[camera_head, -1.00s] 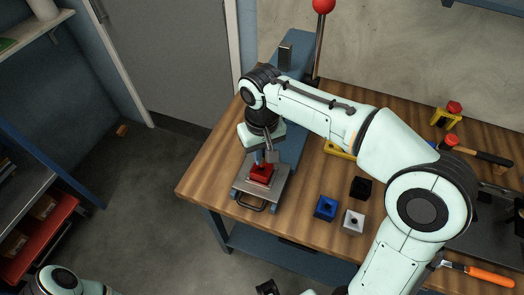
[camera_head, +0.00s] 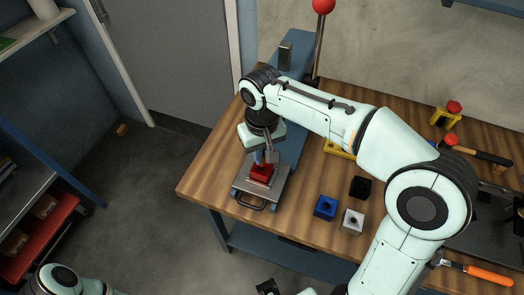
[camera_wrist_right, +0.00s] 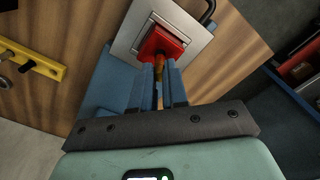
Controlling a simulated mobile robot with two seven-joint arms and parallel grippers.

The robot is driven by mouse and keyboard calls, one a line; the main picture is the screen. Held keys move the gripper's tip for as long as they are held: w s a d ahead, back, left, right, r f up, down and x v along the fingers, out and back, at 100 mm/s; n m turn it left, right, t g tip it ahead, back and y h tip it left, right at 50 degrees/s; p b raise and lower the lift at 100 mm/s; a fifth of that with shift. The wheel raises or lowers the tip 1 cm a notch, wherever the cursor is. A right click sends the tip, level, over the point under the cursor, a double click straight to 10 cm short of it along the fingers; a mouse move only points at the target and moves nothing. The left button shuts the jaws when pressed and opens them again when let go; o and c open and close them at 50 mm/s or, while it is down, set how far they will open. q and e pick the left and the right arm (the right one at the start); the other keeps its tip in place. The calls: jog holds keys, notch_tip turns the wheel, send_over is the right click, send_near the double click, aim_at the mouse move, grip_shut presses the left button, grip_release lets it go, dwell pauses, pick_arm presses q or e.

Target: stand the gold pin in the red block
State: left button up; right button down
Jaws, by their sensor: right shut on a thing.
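The red block (camera_head: 261,174) sits on a grey metal plate (camera_head: 246,187) near the table's left front corner. It also shows in the right wrist view (camera_wrist_right: 176,42). My right gripper (camera_head: 263,160) is just above the block, pointing down. In the right wrist view, its blue fingers (camera_wrist_right: 159,76) are shut on the gold pin (camera_wrist_right: 159,72), a narrow gold strip between them. The pin's far end meets the block's middle in that view. I cannot tell how deep it is in the block.
A blue block (camera_head: 325,208), a light grey block (camera_head: 353,222) and a black block (camera_head: 361,187) stand to the right on the wooden table (camera_head: 300,205). A blue press frame with a red-knobbed lever (camera_head: 323,5) rises behind.

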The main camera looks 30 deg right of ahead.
pick_arm(q)
jog(key=shift+s+f+b, duration=0.1)
jog(key=shift+f+b, duration=0.2)
pick_arm(e)
jog(key=shift+f, duration=0.95)
dwell(1.7)
jog(key=c, duration=0.7)
grip_release()
jog(key=shift+r+p, duration=1.5)
jog(key=shift+r, duration=0.45)
jog(key=shift+r+p, duration=0.75)
jog(key=shift+r, duration=0.35)
pick_arm(q)
jog(key=w+r, duration=0.2)
jog(key=r, duration=0.1)
jog(key=w+r, duration=0.1)
jog(key=r, duration=0.1)
jog(key=shift+r, duration=0.1)
jog(key=shift+s, duration=0.1)
